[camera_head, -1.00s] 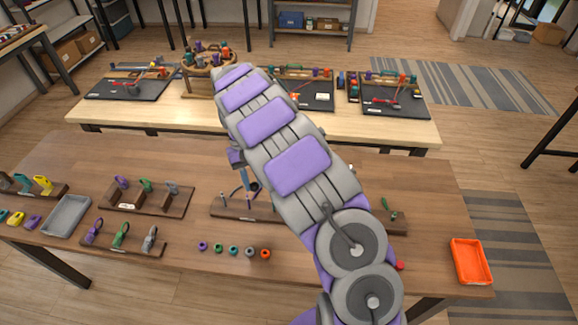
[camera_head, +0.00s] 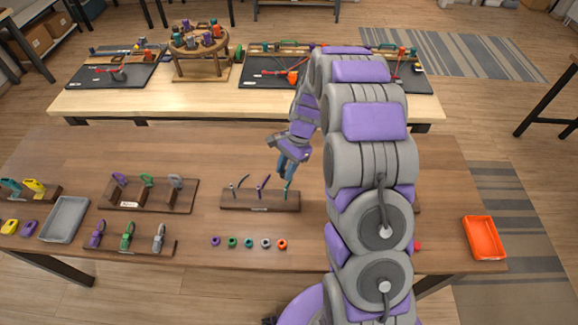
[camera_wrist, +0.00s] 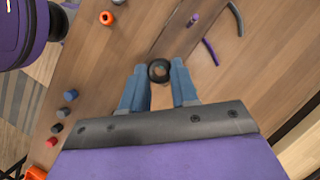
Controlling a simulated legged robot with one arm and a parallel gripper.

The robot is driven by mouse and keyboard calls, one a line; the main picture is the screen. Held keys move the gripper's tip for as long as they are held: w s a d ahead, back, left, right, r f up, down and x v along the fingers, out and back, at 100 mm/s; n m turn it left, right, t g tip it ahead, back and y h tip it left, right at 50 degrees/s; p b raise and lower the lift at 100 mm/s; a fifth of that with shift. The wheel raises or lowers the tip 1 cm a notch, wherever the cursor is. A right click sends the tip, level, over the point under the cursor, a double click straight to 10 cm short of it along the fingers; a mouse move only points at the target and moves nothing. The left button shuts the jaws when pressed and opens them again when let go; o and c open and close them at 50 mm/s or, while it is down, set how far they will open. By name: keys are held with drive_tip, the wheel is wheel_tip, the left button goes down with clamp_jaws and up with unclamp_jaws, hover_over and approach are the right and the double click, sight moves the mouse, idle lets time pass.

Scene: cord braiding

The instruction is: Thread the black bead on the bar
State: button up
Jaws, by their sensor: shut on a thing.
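The black bead (camera_wrist: 160,70) is a dark ring held between the two blue fingertips of my gripper (camera_wrist: 159,80) in the wrist view. In the head view my gripper (camera_head: 285,174) points down at the right end of a brown wooden board (camera_head: 260,206). The bead is too small to make out in the head view. I cannot tell whether a bar is inside its hole.
A row of loose beads, with an orange bead (camera_head: 282,244) at its right end, lies in front of the board. Hook racks (camera_head: 150,195) and a grey tray (camera_head: 64,219) stand at left. An orange tray (camera_head: 483,238) is at the right. My arm hides the table right of the board.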

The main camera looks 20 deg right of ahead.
sight(285, 187)
drive_tip(key=shift+a+f, duration=0.2)
drive_tip(key=shift+f, duration=0.3)
drive_tip(key=f+b, duration=0.1)
drive_tip(key=f, duration=0.1)
drive_tip(key=d+f+b, duration=0.1)
drive_tip(key=f, duration=0.2)
drive_tip(key=o, duration=0.4)
drive_tip(key=shift+a, duration=0.1)
clamp_jaws()
drive_tip(key=shift+s+p, duration=0.1)
drive_tip(key=shift+p, duration=0.55)
idle(0.6)
drive_tip(key=shift+f, duration=1.15)
idle(1.0)
